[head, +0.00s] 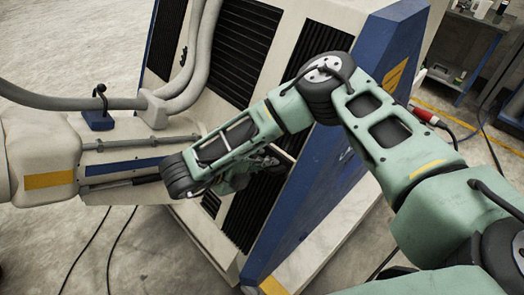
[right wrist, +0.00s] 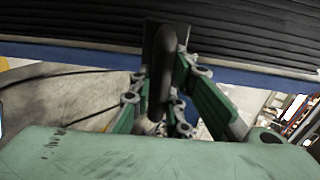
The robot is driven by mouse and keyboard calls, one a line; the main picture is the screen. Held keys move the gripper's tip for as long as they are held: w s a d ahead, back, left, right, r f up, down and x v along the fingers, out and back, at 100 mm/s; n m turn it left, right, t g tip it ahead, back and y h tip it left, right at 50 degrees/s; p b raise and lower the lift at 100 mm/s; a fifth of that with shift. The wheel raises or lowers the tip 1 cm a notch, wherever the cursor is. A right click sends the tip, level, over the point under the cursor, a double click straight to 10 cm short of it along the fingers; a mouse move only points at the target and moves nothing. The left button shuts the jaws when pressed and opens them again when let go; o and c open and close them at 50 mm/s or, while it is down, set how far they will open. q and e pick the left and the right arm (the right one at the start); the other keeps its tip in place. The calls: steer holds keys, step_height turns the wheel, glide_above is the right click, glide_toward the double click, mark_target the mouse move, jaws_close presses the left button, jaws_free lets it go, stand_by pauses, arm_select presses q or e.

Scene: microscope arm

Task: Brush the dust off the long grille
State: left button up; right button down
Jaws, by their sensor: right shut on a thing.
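The long black slatted grille (head: 245,217) runs down the cream cabinet face in the head view, partly hidden by my right arm. Dark slats (right wrist: 75,18) span the top of the right wrist view. My right gripper (head: 263,168) is at the grille, largely hidden by its own wrist. In the right wrist view its green fingers (right wrist: 160,95) are shut on a dark, rounded handle (right wrist: 157,88), which looks like the brush. The handle points toward the slats; its bristles are not clear, and I cannot tell whether they touch. Dust is not distinguishable. My left gripper is not in view.
The cream cabinet has a blue side panel (head: 385,60) and another black grille (head: 240,50). A pale machine arm (head: 40,155) and thick grey hoses (head: 205,55) stand at the left. Cables lie on the concrete floor. A workbench (head: 470,70) is at the back right.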

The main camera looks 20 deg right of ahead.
mark_target(277, 157)
steer(key=shift+w+d+f+b, duration=0.2)
steer(key=shift+d+f+b, duration=0.3)
steer(key=shift+b, duration=0.05)
steer(key=shift+r+b+x, duration=0.2)
steer(key=shift+b+x, duration=1.15)
steer(key=shift+x, duration=0.8)
steer(key=shift+b+x, duration=0.6)
steer(key=shift+x, duration=0.45)
steer(key=shift+r, duration=0.15)
